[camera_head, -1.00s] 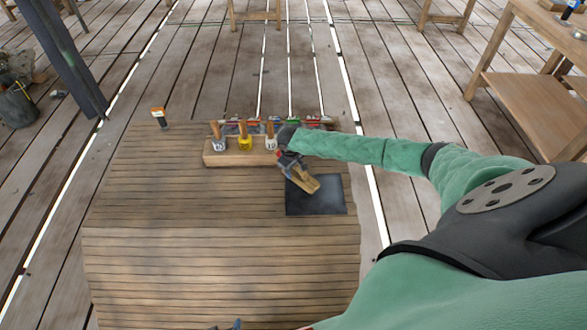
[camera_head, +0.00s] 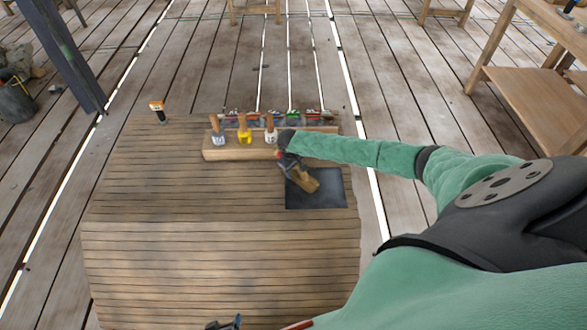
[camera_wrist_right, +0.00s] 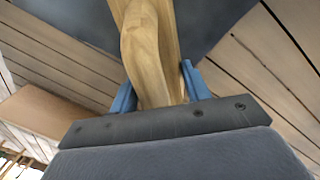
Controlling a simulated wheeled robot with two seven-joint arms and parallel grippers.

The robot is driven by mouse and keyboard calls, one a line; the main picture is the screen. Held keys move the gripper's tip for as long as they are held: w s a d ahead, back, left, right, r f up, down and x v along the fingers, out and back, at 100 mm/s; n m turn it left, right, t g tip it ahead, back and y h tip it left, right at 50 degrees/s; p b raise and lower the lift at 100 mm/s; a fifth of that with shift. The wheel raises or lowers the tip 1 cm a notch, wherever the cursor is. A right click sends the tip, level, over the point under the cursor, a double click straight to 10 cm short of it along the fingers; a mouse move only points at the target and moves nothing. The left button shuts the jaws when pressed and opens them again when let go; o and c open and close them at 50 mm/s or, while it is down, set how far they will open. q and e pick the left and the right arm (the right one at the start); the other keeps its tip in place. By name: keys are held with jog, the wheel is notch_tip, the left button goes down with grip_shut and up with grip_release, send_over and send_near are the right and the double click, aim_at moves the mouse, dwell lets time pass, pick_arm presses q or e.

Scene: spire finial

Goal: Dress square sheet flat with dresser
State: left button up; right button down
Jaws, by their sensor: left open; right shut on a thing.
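The square sheet (camera_head: 328,198) is a dark flat square at the right side of the slatted wooden top, and it fills the top of the right wrist view (camera_wrist_right: 72,18). The wooden dresser (camera_head: 304,184) lies over the sheet's upper left part. My right gripper (camera_head: 291,168) is shut on the dresser, whose wooden body stands between the blue fingers in the right wrist view (camera_wrist_right: 150,60). Whether the dresser touches the sheet is hard to tell. My left gripper (camera_head: 224,323) is open at the bottom edge, mostly cut off.
A wooden block (camera_head: 228,153) holds several wood-handled tools behind the sheet. A rack of coloured items (camera_head: 280,118) stands behind it. An orange-topped item (camera_head: 158,111) stands at the back left corner. The slatted top's left and front are clear.

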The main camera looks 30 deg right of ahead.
notch_tip(320, 180, up, 4)
jog(key=p, duration=0.4)
jog(key=shift+r+p, duration=0.15)
jog(key=shift+p, duration=0.25)
pick_arm(q)
notch_tip(320, 180, up, 5)
jog(key=shift+f, duration=0.15)
